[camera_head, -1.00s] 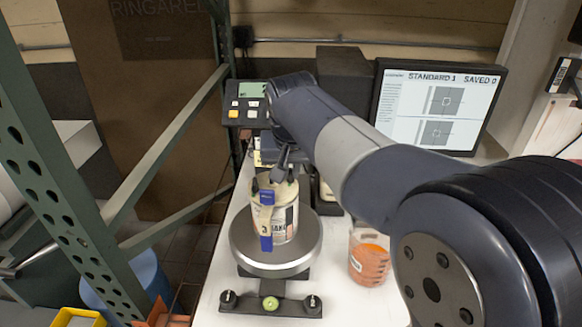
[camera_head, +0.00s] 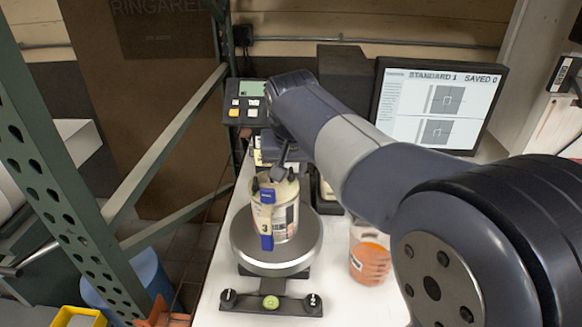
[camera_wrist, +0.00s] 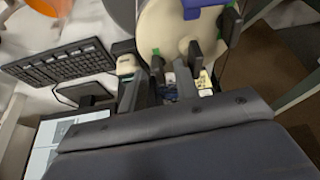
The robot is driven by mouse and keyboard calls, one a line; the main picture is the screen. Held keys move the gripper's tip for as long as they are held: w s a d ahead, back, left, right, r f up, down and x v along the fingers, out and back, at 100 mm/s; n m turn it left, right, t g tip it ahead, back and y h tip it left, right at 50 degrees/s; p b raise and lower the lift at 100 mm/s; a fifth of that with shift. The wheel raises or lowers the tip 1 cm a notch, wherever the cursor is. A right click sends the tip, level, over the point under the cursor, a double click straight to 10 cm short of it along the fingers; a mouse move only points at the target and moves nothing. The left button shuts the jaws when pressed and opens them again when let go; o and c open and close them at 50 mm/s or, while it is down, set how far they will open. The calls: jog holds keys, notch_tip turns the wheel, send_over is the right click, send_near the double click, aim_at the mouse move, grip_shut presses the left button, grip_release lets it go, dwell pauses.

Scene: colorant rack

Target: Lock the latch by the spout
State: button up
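A white can with a cream lid and a dark-printed label (camera_head: 284,222) stands upright on a round grey plate (camera_head: 240,250). A blue and cream strip marked 3 (camera_head: 266,227) runs down its front. Small dark pieces stand on the lid rim, one at the left (camera_head: 256,187). The wrist view shows the cream lid (camera_wrist: 175,28), a blue part at its top edge and dark pieces with green bits. I cannot tell which piece is the latch; the spout is not clear. My gripper (camera_head: 281,173) is over the lid's back edge, its fingers apart; contact is unclear.
An orange-filled clear container (camera_head: 369,258) stands right of the plate. A keypad unit (camera_head: 246,102) and a monitor (camera_head: 438,105) are behind. A green metal frame (camera_head: 75,205) is at the left. A keyboard (camera_wrist: 60,65) shows in the wrist view.

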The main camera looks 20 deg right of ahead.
jog(key=d+v, duration=0.1)
jog(key=v, duration=0.9)
jog(key=shift+s+a+r, duration=0.25)
jog(key=shift+a+r, duration=0.05)
jog(key=shift+a, duration=0.2)
jog(key=x, duration=1.1)
jog(key=shift+w, duration=0.1)
jog(key=shift+r, duration=0.1)
